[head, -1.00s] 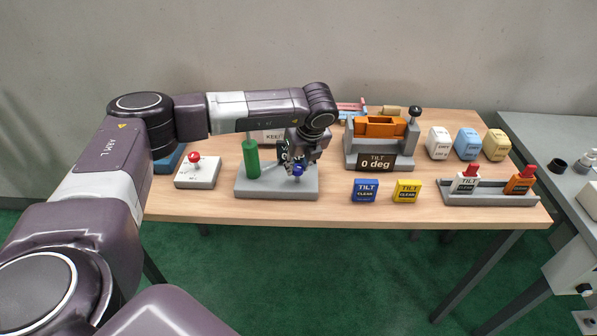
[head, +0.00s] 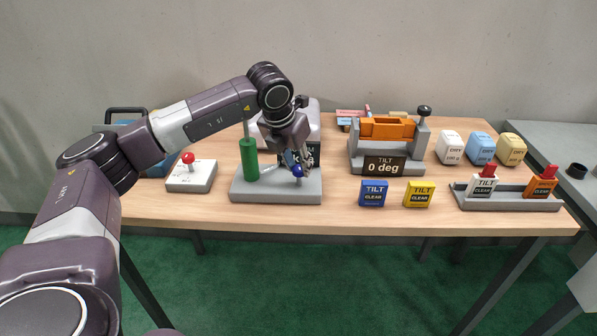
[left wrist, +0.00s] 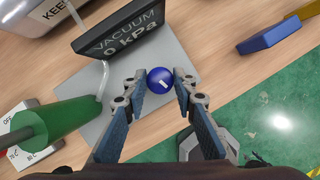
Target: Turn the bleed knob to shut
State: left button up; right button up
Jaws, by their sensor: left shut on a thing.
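The blue bleed knob (head: 298,171) sits low at the right part of a grey base (head: 250,193). In the left wrist view the knob (left wrist: 160,79) is a round blue ball with a short white mark. My left gripper (head: 297,167) reaches down to it from above. Its two fingertips (left wrist: 158,82) lie on either side of the knob, shut on it. A green upright cylinder (head: 249,159) stands on the same base. A dark display (left wrist: 122,32) beside the knob reads VACUUM 0 kPa. My right gripper is not in view.
A white box with a red knob (head: 188,158) stands to the left. To the right are a grey and orange tilt fixture (head: 386,128) reading 0 deg, blue (head: 373,193) and yellow (head: 419,195) TILT blocks, and a grey tray (head: 510,202). The table's front edge is close.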

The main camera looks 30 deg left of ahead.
pick_arm(q)
jog(key=shift+a+m+h+b, duration=0.15)
jog(key=shift+m+h, duration=0.15)
jog(key=shift+m, duration=0.5)
jog(key=shift+m+h+b, duration=0.15)
jog(key=shift+m+h, duration=0.15)
jog(key=shift+m, duration=0.5)
jog(key=o, duration=1.1)
jog(key=shift+o, duration=0.2)
jog(key=v, duration=1.2)
jog(key=shift+w, duration=0.1)
